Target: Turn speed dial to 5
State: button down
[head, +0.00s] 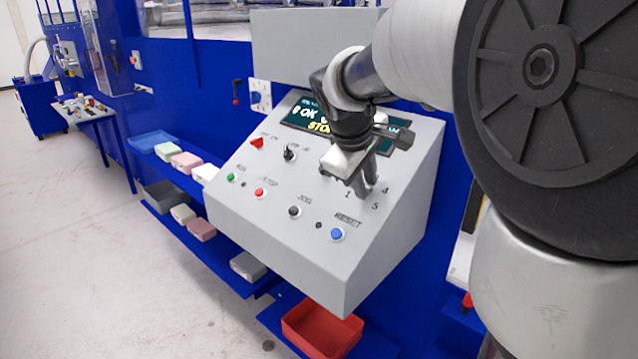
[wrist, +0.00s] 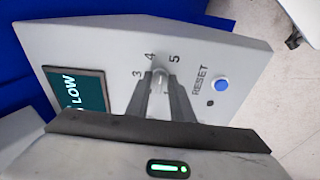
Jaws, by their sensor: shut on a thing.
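The grey sloped control panel (head: 300,215) carries the speed dial, which is mostly hidden behind my gripper (head: 364,188) in the head view. In the wrist view a small part of the dial (wrist: 160,75) shows between the fingertips of my gripper (wrist: 157,84), which is shut on it. The numbers 3, 4 and 5 stand around the dial in the wrist view, with 4 just beyond it. I cannot tell exactly which number the pointer faces. The head view also shows 1, 4 and 5 beside the fingers.
A blue RESET button (head: 337,234) sits near the dial. A black JOG control (head: 295,211), a red button (head: 259,192), a green button (head: 231,177) and a black switch (head: 289,153) are further left. The display (head: 305,117) is partly covered by my arm. A red bin (head: 322,330) lies below.

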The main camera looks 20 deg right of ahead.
jog(key=m+b, duration=0.3)
jog(key=shift+a+f, duration=0.1)
jog(key=shift+f, duration=0.15)
jog(key=shift+a+r+m+h+b, duration=0.1)
jog(key=shift+m+h+b, duration=0.3)
jog(key=shift+m+b, duration=0.75)
jog(key=shift+m, duration=0.25)
jog(key=c, duration=1.9)
grip_release()
jog(key=shift+s+r, duration=0.1)
jog(key=p+v, duration=0.3)
jog(key=v, duration=1.4)
jog(key=shift+s, duration=0.25)
